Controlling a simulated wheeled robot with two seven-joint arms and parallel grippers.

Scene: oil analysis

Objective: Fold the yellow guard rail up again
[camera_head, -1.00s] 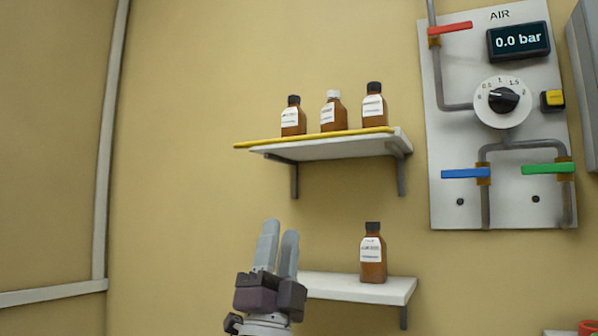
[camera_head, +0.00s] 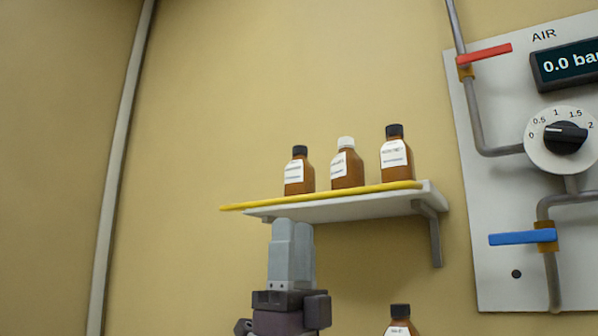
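The yellow guard rail (camera_head: 320,197) is a thin bar lying low along the front edge of the white upper shelf (camera_head: 350,209). Its left end sticks out past the shelf's left end. My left gripper (camera_head: 294,224) points upward just below the rail and in front of the shelf's left part. Its two grey fingers look pressed together with nothing between them. Whether the fingertips touch the shelf or rail I cannot tell. My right gripper is not in view.
Three brown bottles, the left one (camera_head: 299,173), the white-capped one (camera_head: 347,167) and the right one (camera_head: 396,158), stand on the upper shelf behind the rail. Another bottle (camera_head: 400,323) shows below. The air panel (camera_head: 490,280) is at right.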

